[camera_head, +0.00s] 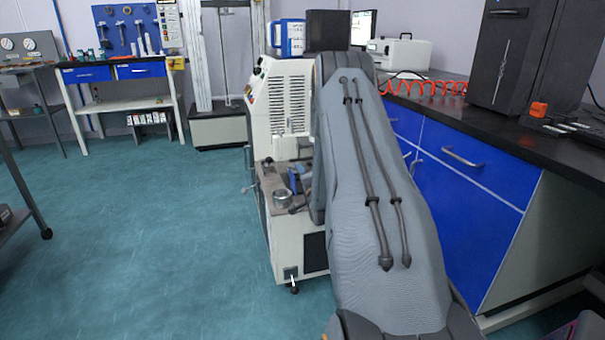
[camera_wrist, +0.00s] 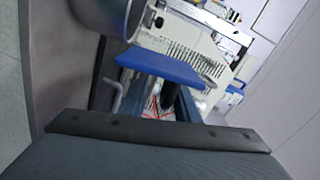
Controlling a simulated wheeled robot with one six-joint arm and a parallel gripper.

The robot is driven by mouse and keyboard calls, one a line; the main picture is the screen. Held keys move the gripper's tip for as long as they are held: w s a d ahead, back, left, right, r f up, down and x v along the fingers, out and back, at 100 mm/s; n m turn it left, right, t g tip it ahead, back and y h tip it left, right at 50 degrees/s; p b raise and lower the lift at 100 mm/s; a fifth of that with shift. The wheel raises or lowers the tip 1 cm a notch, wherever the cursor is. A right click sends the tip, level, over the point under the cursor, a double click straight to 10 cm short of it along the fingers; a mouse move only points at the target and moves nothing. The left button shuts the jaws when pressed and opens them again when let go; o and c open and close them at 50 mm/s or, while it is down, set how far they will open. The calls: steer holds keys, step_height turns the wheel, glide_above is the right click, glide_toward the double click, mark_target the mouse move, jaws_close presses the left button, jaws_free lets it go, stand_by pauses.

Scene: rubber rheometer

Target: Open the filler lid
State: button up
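The white rheometer (camera_head: 285,95) stands in the middle of the head view, partly hidden behind my grey arm. A metal cup-like part (camera_head: 283,198) and blue parts (camera_head: 292,178) sit on its low front deck. In the wrist view, a flat blue plate (camera_wrist: 162,67) lies just ahead, with a shiny metal cylinder (camera_wrist: 108,16) at upper left. I cannot tell which part is the filler lid, or whether it is open. A broad dark grey body, apparently mine, fills the bottom of the wrist view.
A black-topped bench (camera_head: 465,115) with blue cabinets (camera_head: 470,200) runs along the right, close to my arm. A coiled orange hose (camera_head: 425,88) lies on it. A white workbench (camera_head: 125,72) stands at back left. The green floor left of the machine is clear.

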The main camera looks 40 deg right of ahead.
steer(key=shift+d+r, duration=0.1)
steer(key=shift+r, duration=0.1)
steer(key=p+v, duration=0.2)
steer(key=v, duration=0.5)
steer(key=shift+s, duration=0.35)
